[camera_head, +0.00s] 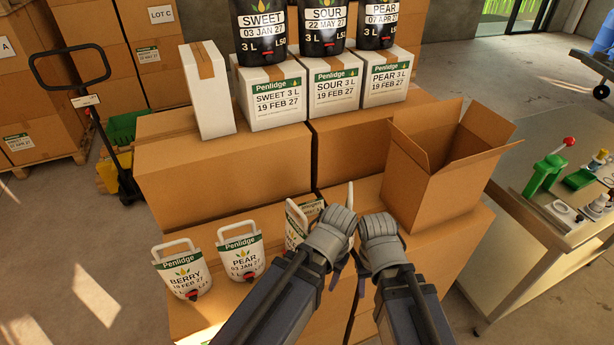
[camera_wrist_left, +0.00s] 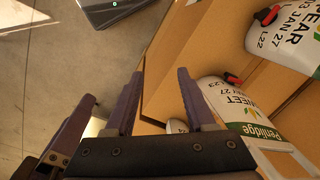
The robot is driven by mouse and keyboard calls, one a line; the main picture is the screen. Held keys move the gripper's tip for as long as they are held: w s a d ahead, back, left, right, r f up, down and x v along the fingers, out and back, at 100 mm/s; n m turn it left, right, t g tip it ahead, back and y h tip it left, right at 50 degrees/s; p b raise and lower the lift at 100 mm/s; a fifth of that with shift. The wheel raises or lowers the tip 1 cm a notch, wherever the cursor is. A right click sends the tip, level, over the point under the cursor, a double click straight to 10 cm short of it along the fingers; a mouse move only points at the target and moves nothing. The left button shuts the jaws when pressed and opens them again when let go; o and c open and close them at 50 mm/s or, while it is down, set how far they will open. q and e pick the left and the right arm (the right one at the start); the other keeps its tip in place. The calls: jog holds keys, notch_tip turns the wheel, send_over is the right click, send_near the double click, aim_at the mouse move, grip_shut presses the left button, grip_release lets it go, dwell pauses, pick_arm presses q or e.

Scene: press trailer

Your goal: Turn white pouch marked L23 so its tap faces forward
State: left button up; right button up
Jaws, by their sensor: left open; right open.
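A white pouch (camera_head: 294,226) with a green band stands on the front carton, right of the pear pouch and partly hidden by my left arm. The pear pouch (camera_head: 240,258), marked L22 in the left wrist view (camera_wrist_left: 285,38), has a red tap. My left gripper (camera_head: 336,274) is open and empty, with the SWEET pouch beside its fingers in the wrist view (camera_wrist_left: 161,88). My right gripper (camera_head: 361,266) is open close beside it.
A berry pouch (camera_head: 184,272) stands at the far left of the row. Large cartons (camera_head: 224,165) rise behind, bearing white boxes (camera_head: 275,99) and black pouches. An open carton (camera_head: 430,170) stands right of my grippers. A steel bench (camera_head: 545,225) is further right.

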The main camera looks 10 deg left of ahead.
pick_arm(q)
jog(key=w+a+r+m+p, duration=0.2)
jog(key=w+a+r+p, duration=0.1)
jog(key=w+r+p, duration=0.45)
notch_tip(320, 180, up, 10)
jog(key=m+h+p, duration=0.1)
jog(key=m+p, duration=0.3)
jog(key=p, duration=0.5)
send_over(296, 207)
jog(key=shift+s+d+r, duration=0.15)
jog(key=shift+s, duration=0.1)
jog(key=shift+w+m, duration=0.3)
jog(key=shift+m, duration=0.2)
jog(key=m, duration=0.6)
jog(key=shift+m, duration=0.4)
jog(key=m, duration=0.8)
jog(key=shift+m, duration=0.4)
notch_tip(296, 207, down, 10)
jog(key=b, duration=0.9)
jog(key=shift+b, duration=0.3)
jog(key=shift+c, duration=0.2)
